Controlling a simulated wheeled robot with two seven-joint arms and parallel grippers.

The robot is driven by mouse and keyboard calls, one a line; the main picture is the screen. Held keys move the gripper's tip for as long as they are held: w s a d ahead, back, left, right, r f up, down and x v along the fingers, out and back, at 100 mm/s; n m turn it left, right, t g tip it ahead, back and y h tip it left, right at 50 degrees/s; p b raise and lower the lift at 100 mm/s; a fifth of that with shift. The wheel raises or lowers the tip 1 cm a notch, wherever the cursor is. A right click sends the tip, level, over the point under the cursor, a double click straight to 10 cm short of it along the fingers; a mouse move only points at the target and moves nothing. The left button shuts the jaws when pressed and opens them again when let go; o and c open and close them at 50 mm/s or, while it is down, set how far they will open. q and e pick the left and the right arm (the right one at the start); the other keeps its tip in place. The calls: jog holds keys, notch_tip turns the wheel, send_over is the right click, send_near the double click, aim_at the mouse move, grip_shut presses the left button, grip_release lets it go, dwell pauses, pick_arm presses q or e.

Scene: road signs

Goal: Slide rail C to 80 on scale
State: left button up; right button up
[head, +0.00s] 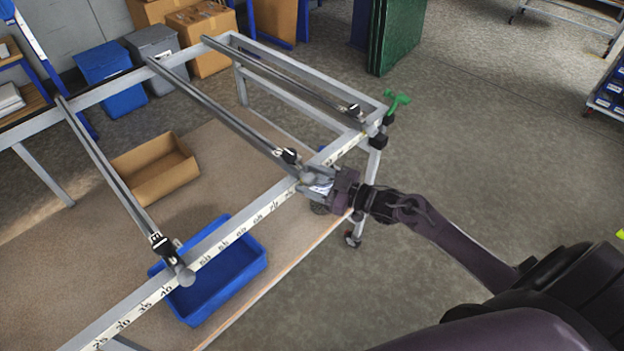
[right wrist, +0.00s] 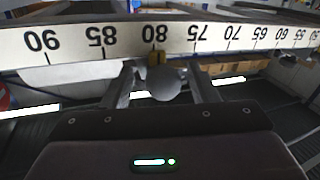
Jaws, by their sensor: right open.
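The rail at my right gripper, which I take as rail C (head: 225,117), is the middle of three grey rails across a metal frame. Its black tag near the front end is too small to read. My right gripper (head: 318,184) is at this rail's front end, by the scale bar (head: 230,232). In the right wrist view the scale (right wrist: 120,42) appears upside down. A round grey knob (right wrist: 166,82) is between the open fingers of the right gripper (right wrist: 163,90); contact is unclear. My left gripper is not in view.
A left rail (head: 112,175) and a right rail (head: 280,72) lie on either side. A blue bin (head: 215,295) and a cardboard box (head: 158,172) sit below the frame. A green handle (head: 398,101) is at the right corner.

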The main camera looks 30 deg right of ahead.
jog(key=b+v, duration=0.1)
jog(key=v, duration=0.6)
jog(key=shift+s+d, duration=0.2)
jog(key=shift+s, duration=0.05)
jog(key=s+d+f+m+g+h, duration=0.25)
jog(key=s+f+h, duration=0.2)
jog(key=f, duration=0.95)
jog(key=s+d+f+m+g+h, duration=0.15)
jog(key=s+f+m+h, duration=0.3)
jog(key=f, duration=1.05)
jog(key=s+a+f+g, duration=0.3)
jog(key=s+f, duration=0.3)
jog(key=s, duration=0.4)
jog(key=s+a+f+g+h, duration=0.1)
jog(key=s+a+f+g, duration=0.2)
jog(key=s+f, duration=0.3)
jog(key=s+a+f+g+h, duration=0.1)
jog(key=s+a+f+g, duration=0.2)
jog(key=s, duration=1)
notch_tip(320, 180, down, 4)
jog(key=shift+s+a+r, duration=0.2)
jog(key=shift+s+a, duration=0.2)
jog(key=shift+a, duration=0.45)
